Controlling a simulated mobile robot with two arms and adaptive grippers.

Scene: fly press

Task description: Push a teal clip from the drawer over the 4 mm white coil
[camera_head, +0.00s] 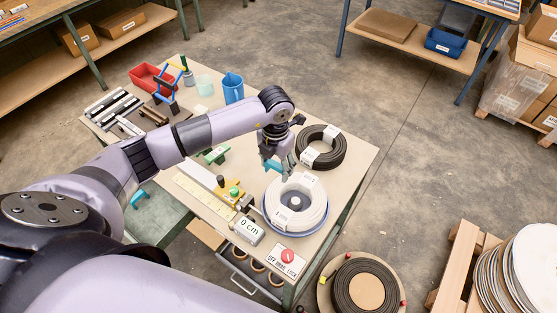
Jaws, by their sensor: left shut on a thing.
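My left gripper (279,161) reaches in from the left and points down just behind the white coil. It is shut on a teal clip (271,165), which is partly hidden by the fingers. The white coil (316,207) lies flat on a blue-rimmed round holder around a grey hub (295,202). The clip is near the coil's far left rim; I cannot tell if they touch. Another teal piece (139,197) shows at the left, beside my arm. An open drawer (238,268) under the table's front edge holds several brown rings. My right gripper is not in view.
A black coil (330,158) lies behind the white one. A 0 cm display (247,231), a red-knob panel (288,256) and a yellow-and-green device (232,192) stand close by. A blue jug (233,88) and red bin (150,77) are farther back.

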